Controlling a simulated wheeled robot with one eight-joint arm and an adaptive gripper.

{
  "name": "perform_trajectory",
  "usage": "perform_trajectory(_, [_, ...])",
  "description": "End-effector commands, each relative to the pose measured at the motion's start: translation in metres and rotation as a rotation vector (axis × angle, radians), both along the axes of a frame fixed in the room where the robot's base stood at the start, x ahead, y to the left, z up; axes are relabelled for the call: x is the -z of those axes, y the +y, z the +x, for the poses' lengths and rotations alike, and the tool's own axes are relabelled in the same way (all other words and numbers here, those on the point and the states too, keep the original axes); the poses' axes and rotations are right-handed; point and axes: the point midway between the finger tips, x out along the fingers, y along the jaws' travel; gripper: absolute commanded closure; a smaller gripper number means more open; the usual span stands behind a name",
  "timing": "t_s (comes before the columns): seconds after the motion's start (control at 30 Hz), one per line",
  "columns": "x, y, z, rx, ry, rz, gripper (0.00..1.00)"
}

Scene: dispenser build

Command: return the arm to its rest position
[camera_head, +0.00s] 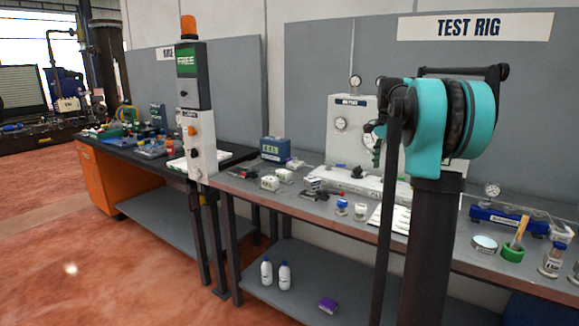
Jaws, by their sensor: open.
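My arm (440,120) shows at the right of the head view as a teal and black joint on top of my dark column (433,250). A thin dark link (389,220) runs down beside the column and leaves the frame at the bottom. I cannot make out my gripper in this view. The arm stands in front of the test rig bench and hides part of the bench top and of the white press behind it.
The test rig bench (330,222) carries a white press panel (345,118), small parts and a blue device (508,220). Two white bottles (284,275) stand on its lower shelf. Red floor (110,265) is clear at left.

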Motion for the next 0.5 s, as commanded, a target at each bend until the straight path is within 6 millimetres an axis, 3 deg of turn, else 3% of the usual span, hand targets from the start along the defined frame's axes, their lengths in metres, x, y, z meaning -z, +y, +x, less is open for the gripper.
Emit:
perform_trajectory(0.33, [0.027, 0.018, -0.022, -0.144, -0.038, -0.01, 0.41])
perform_trajectory(0.5, [0.049, 0.033, -0.043, -0.262, -0.068, -0.021, 0.41])
